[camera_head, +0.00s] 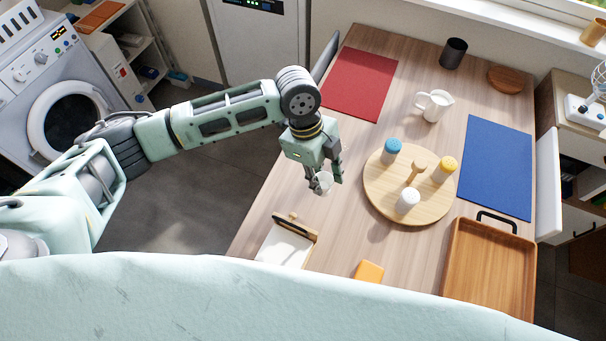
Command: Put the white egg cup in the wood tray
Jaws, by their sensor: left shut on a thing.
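My left gripper (326,180) comes in from the left over the table and is shut on the white egg cup (322,182). The cup is small and partly covered by the fingers. Its height above the table is hard to judge. The wood tray (490,268), with a dark handle at its far edge, lies at the lower right of the table, to the right of the gripper. Its visible inside is bare, and its near part is cut off by my body. My right gripper does not show.
A round wooden board (385,195) with shakers and a knob stands between gripper and tray. A white jug (434,105), dark cup (453,53), red mat (360,83) and blue mat (497,165) lie farther back. A white item with wooden edge (284,246) and orange block (369,271) are near.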

